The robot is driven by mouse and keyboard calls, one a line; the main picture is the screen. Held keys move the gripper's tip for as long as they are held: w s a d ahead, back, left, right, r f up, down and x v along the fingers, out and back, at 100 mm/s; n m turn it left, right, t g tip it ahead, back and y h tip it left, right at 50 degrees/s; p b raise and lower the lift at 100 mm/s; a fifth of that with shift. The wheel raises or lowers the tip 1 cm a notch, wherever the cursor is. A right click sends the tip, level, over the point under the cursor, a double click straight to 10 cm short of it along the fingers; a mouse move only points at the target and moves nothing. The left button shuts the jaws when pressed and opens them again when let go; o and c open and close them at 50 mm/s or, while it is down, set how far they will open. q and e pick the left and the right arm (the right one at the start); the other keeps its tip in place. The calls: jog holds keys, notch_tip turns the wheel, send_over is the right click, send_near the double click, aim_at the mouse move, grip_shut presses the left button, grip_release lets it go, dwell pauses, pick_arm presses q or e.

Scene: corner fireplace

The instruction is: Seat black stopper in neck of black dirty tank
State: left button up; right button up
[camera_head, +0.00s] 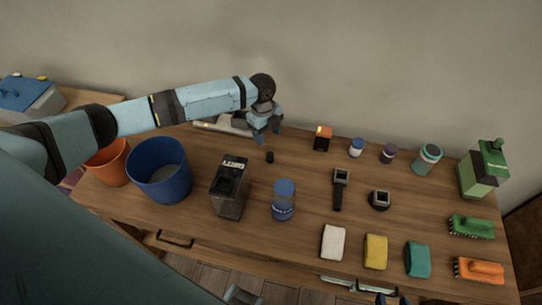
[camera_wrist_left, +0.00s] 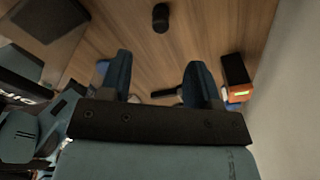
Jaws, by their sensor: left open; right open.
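The small black stopper (camera_head: 269,157) stands on the wooden table, right of and behind the tank. It also shows near the top of the left wrist view (camera_wrist_left: 160,17). The black dirty tank (camera_head: 230,187) stands upright at left centre with a white label; its neck is not clear from this angle. My left gripper (camera_head: 266,135) is open and empty above the back of the table, just behind the stopper. In the left wrist view, its two fingers (camera_wrist_left: 158,80) are apart with nothing between them.
Blue (camera_head: 160,172) and orange (camera_head: 107,164) buckets stand left of the tank, and a blue-capped jar (camera_head: 284,200) stands right. An orange-and-black box (camera_head: 322,138) is behind, with more jars further right. Cloths and brushes lie at front right. Bare tabletop surrounds the stopper.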

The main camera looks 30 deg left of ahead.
aim_at(270, 153)
pick_arm(q)
jog(key=f, duration=0.6)
jog(key=d+f, duration=0.1)
jog(key=f, duration=0.2)
jog(key=shift+s+p, duration=0.1)
jog(key=shift+p, duration=0.25)
jog(key=c, duration=1)
